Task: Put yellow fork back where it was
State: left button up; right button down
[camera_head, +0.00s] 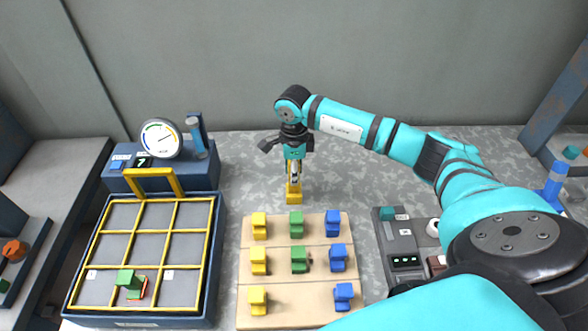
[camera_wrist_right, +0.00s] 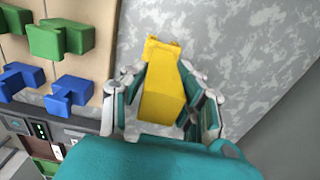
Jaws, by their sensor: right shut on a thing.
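The yellow fork (camera_head: 293,194) is beyond the far edge of the wooden board, over the grey speckled table; I cannot tell whether it touches the surface. My right gripper (camera_head: 294,172) comes down from above and is shut on it. My left gripper is in neither view.
The wooden board (camera_head: 283,292) holds yellow, green and blue pieces; its near middle spot is empty. A yellow-barred grid tray (camera_head: 215,240) at left holds a green piece (camera_head: 130,284). A gauge (camera_head: 160,139) stands behind it. A control box (camera_head: 401,240) is right of the board.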

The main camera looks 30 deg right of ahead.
jog(key=shift+f, duration=0.1)
jog(key=c, duration=1)
grip_release()
notch_tip(320, 180, up, 11)
jog(key=b, duration=0.3)
jog(key=shift+w, duration=0.1)
jog(key=shift+r, duration=0.7)
